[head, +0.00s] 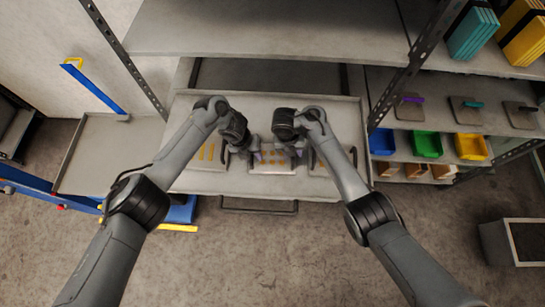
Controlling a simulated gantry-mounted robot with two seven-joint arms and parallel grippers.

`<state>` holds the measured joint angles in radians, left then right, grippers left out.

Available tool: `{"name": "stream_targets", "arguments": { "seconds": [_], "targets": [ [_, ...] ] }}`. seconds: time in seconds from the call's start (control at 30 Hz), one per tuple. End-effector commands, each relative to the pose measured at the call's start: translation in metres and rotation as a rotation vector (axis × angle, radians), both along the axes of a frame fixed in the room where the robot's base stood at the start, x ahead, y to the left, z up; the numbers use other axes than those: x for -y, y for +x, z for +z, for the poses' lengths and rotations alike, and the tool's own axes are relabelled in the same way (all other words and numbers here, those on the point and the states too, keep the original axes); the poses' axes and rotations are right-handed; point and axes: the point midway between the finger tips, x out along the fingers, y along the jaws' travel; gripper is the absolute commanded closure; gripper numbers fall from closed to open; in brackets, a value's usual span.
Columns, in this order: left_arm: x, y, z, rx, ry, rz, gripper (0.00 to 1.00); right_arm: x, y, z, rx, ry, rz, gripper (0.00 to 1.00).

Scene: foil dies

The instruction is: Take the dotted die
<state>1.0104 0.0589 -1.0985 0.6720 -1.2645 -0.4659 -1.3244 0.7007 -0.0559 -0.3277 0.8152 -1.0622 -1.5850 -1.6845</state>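The dotted die (275,159), a pale plate with orange dots, lies near the front edge of the grey metal table in the head view. My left gripper (256,158) is at its left side and my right gripper (297,156) is at its right side. Both point down close to the plate. The fingertips are small and partly hidden, so I cannot tell whether they touch it or are open. A plate with orange stripes (207,153) lies to the left. Another plate with orange marks (319,161) lies to the right, partly hidden by my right arm.
The table (345,112) has a raised rim and clear room behind the plates. Metal shelving rises behind it. Blue (382,142), green (427,144) and yellow (471,147) bins stand on the right shelf. A handle bar (258,210) juts from the table's front.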

Motion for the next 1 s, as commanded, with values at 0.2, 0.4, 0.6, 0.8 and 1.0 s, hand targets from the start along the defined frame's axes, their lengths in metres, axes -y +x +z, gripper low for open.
{"name": "stream_targets", "arguments": {
  "seconds": [0.2,0.4,0.6,0.8,1.0],
  "targets": [
    [0.0006,-0.0005,-0.0029,-0.001,0.000,0.000,0.60,0.0006,0.0002,-0.0026,0.001,-0.001,0.000,0.62],
    [0.0005,-0.0005,-0.0028,-0.001,0.000,0.000,0.65,0.0006,0.0001,-0.0025,0.001,-0.001,0.000,0.67],
    [0.0004,-0.0003,-0.0028,0.000,0.000,0.000,0.95,0.0006,0.0001,-0.0024,0.001,0.000,0.000,0.97],
    [0.0004,-0.0002,-0.0026,0.000,0.000,0.000,1.00,0.0005,0.0001,-0.0024,0.001,0.000,0.000,1.00],
    [0.0004,-0.0002,-0.0026,0.000,0.000,0.000,1.00,0.0005,0.0001,-0.0024,0.001,0.000,0.000,1.00]
  ]
}}
